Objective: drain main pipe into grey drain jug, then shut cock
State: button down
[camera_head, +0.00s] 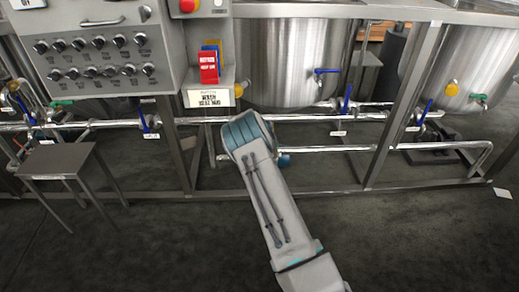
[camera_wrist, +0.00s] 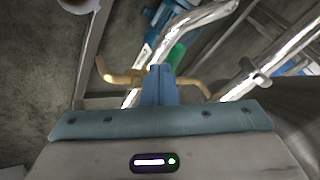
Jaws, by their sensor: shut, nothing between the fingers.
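In the wrist view my gripper (camera_wrist: 158,72) is shut and empty. Its fingers stand in front of a brass fitting (camera_wrist: 112,76) with curved ends showing on both sides; I cannot tell whether they touch it. A green handle (camera_wrist: 176,56) shows just beyond the fingertips, beside a bright steel pipe (camera_wrist: 205,20). In the head view the long horizontal main pipe (camera_head: 300,117) runs behind my arm, with blue-handled valves (camera_head: 346,102) on it. My arm hides my gripper there. I cannot make out the grey drain jug in either view.
A control panel (camera_head: 100,50) hangs at upper left, with a red-tagged box (camera_head: 208,68) beside it. Steel tanks (camera_head: 285,60) stand behind the frame. A lower pipe (camera_head: 330,149) runs near the floor. A small metal table (camera_head: 55,160) stands at left. The front floor (camera_head: 420,240) is clear.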

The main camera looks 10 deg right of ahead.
jog(key=shift+w+a+f, duration=0.1)
jog(key=shift+w+a, duration=0.25)
jog(key=shift+w, duration=0.3)
jog(key=shift+w+b, duration=0.1)
jog(key=shift+b, duration=0.2)
